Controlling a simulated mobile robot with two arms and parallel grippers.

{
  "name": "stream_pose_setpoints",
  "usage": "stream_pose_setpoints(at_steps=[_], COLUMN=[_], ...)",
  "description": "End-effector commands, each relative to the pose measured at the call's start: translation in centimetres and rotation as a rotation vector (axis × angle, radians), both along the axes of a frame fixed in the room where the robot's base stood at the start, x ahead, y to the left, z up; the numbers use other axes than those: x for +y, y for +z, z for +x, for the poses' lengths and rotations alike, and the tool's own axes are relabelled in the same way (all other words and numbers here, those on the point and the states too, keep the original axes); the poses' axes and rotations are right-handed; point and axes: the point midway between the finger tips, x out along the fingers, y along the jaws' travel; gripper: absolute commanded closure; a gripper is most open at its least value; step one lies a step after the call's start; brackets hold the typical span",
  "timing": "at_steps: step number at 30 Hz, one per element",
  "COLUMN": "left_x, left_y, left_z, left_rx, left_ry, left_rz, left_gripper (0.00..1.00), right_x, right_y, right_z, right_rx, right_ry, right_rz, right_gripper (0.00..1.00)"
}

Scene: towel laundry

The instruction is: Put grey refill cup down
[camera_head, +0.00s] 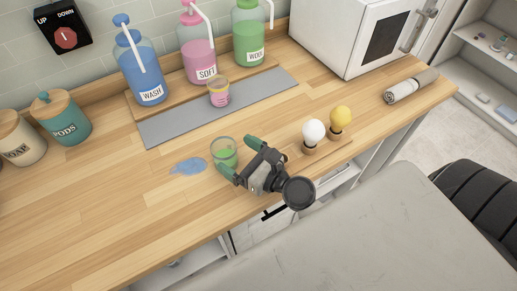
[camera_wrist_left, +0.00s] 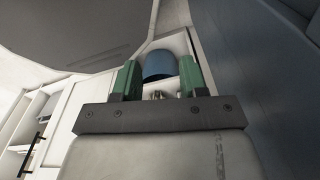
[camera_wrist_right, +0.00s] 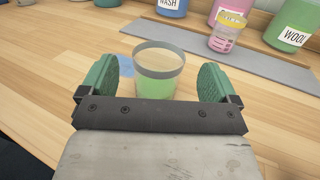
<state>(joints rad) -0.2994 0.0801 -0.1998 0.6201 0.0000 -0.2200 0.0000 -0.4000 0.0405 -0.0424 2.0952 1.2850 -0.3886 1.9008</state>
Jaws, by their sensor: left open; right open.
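The grey refill cup (camera_head: 224,153) is a clear cup with a grey rim and green liquid inside. It stands upright on the wooden counter (camera_head: 110,215), just in front of the grey mat. It also shows in the right wrist view (camera_wrist_right: 158,72). My right gripper (camera_head: 238,160) is open, with its green fingers on either side of the cup. In the right wrist view a gap shows between the cup and each finger.
A blue puddle (camera_head: 188,166) lies left of the cup. WASH (camera_head: 141,75), SOFT (camera_head: 198,55) and WOOL (camera_head: 248,40) dispensers stand behind. White (camera_head: 313,132) and yellow (camera_head: 340,118) bulb-shaped things stand to the right. The counter's left front is clear.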

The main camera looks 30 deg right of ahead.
Motion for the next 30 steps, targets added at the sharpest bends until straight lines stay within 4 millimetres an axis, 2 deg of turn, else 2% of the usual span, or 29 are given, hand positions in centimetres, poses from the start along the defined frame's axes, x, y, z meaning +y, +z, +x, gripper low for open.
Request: stream_pose_setpoints(at_steps=[1, 6, 12, 30], left_x=[0.0, 0.0, 0.0, 0.0], left_y=[-0.7, -1.9, -2.7, -2.8], left_z=[0.0, 0.0, 0.0, 0.0], left_rx=[0.0, -0.001, -0.001, 0.0], left_ry=[0.0, 0.0, 0.0, 0.0], left_rz=[0.0, 0.0, 0.0, 0.0], left_gripper=[0.57, 0.57, 0.57, 0.57], right_x=[-0.5, -1.8, -2.7, -2.9], right_y=[-0.4, -0.4, -0.2, 0.0], right_z=[-1.2, -4.2, -6.1, -6.5], right_rx=[0.003, 0.002, 0.0, -0.001], right_ry=[0.001, 0.002, 0.0, 0.0], right_rz=[-0.003, -0.003, -0.001, 0.0], right_gripper=[0.09, 0.09, 0.09, 0.09])
